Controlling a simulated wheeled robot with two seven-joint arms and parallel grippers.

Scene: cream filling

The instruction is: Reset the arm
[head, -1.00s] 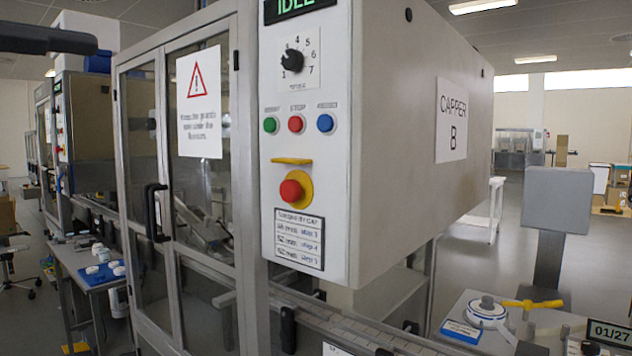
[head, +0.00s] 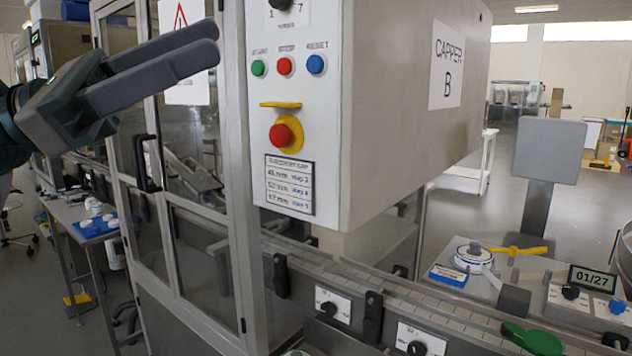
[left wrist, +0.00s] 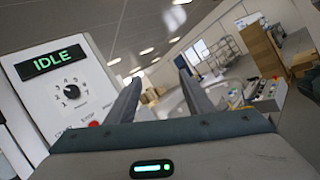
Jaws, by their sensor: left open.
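My left gripper (head: 212,42) reaches in from the left in the head view, in front of the glass guard doors and left of the capper's control panel. Its two grey fingers are apart and empty, pointing right and slightly up. In the left wrist view the fingers (left wrist: 156,88) stand apart with nothing between them. The control panel (head: 305,130) has green, red and blue buttons, a red stop knob on yellow (head: 284,134) and a label of settings. The display (left wrist: 54,61) reads IDLE in the left wrist view, above a numbered dial (left wrist: 70,91). My right gripper is not in view.
The Capper B housing (head: 420,110) juts out right of the panel. Below it runs a conveyor (head: 400,300) with knobs. A side table with a blue tray (head: 96,228) stands left.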

